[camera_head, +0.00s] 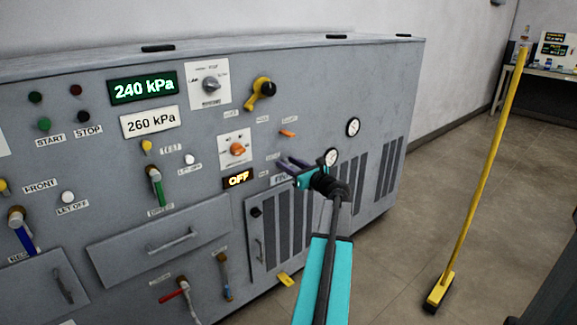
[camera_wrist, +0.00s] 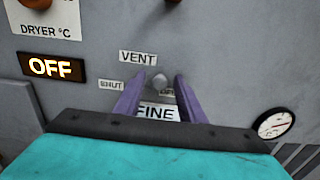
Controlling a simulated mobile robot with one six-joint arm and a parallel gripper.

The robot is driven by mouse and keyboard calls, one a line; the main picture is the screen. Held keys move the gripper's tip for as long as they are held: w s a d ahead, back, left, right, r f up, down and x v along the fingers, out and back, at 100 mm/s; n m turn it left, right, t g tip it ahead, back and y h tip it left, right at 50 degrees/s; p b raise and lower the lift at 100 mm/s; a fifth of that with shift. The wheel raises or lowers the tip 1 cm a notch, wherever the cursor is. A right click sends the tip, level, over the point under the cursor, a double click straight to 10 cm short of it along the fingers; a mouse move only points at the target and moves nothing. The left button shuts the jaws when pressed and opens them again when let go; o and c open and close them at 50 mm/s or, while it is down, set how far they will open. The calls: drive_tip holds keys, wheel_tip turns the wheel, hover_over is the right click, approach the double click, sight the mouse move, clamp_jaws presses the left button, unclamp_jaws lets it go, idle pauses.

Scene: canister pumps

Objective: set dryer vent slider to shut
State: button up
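The dryer vent slider's small grey knob (camera_wrist: 158,81) shows in the wrist view, below the VENT label (camera_wrist: 138,57). It sits right of the SHUT label (camera_wrist: 111,85) and just above the partly hidden OPEN label (camera_wrist: 167,92). My gripper (camera_wrist: 154,84) is open, with one purple finger on each side of the knob; I see gaps between knob and fingers. How deep the tips reach is hard to tell. In the head view, my gripper (camera_head: 288,164) is at the panel front and I cannot make out the knob.
The OFF display (camera_wrist: 52,67) is left of the slider, and a FINE label (camera_wrist: 157,112) lies below it. An orange dryer dial (camera_head: 237,149) is up-left, a gauge (camera_wrist: 275,124) to the right. A yellow broom (camera_head: 485,165) stands on open floor.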

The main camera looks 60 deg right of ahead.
clamp_jaws()
drive_tip(key=a, duration=0.1)
drive_tip(key=w+a+p, duration=0.1)
drive_tip(key=a, duration=0.1)
drive_tip(key=a+p, duration=0.1)
drive_tip(key=a, duration=0.1)
drive_tip(key=shift+w+r, duration=0.1)
drive_tip(key=shift+w, duration=0.15)
drive_tip(key=shift+w+a, duration=0.25)
drive_tip(key=shift+a, duration=0.35)
unclamp_jaws()
